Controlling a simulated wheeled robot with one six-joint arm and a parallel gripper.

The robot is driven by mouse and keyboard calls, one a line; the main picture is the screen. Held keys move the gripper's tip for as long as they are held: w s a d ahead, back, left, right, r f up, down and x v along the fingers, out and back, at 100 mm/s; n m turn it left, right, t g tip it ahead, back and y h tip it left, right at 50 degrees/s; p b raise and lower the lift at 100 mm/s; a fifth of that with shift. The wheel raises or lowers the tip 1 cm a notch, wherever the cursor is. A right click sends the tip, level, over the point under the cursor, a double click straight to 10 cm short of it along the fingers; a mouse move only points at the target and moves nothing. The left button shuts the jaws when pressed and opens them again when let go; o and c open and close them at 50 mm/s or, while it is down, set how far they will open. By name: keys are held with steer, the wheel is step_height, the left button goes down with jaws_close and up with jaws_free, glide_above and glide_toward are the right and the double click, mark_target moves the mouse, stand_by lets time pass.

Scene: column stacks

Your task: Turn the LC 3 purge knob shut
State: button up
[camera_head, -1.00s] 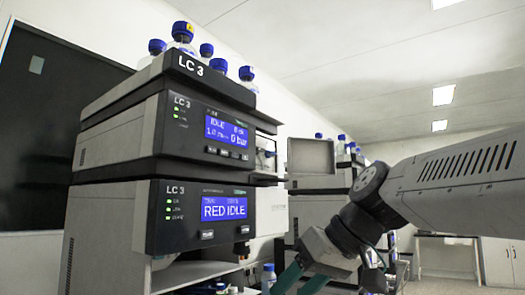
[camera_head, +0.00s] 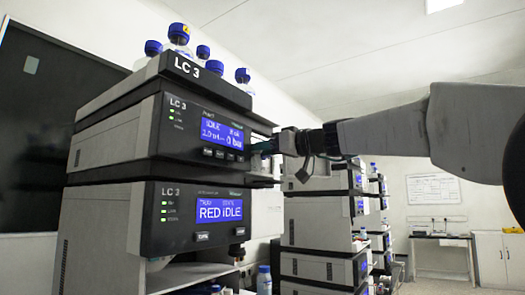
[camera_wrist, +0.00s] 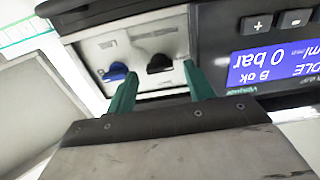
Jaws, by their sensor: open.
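The LC 3 stack (camera_head: 160,160) fills the left of the head view. Its upper pump module (camera_head: 190,127) reads IDLE and 0 bar. In the wrist view, which is upside down, an open bay (camera_wrist: 135,55) shows a black knob (camera_wrist: 160,63) and a blue knob (camera_wrist: 116,72) beside it. I cannot read which is labelled purge. My gripper (camera_wrist: 160,70) is open, its teal fingertips on either side of the black knob; contact cannot be told. In the head view my gripper (camera_head: 266,146) is at the pump's right front edge and hides the knobs.
A grey panel (camera_wrist: 38,110) stands close beside the bay in the wrist view. The pump's keys and blue display (camera_wrist: 272,62) are on the other side. Blue-capped bottles (camera_head: 180,34) stand on top of the stack. Other instrument stacks (camera_head: 320,225) stand behind my arm.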

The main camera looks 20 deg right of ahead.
steer(key=shift+w+a, duration=0.25)
steer(key=shift+w, duration=0.05)
steer(key=c, duration=1)
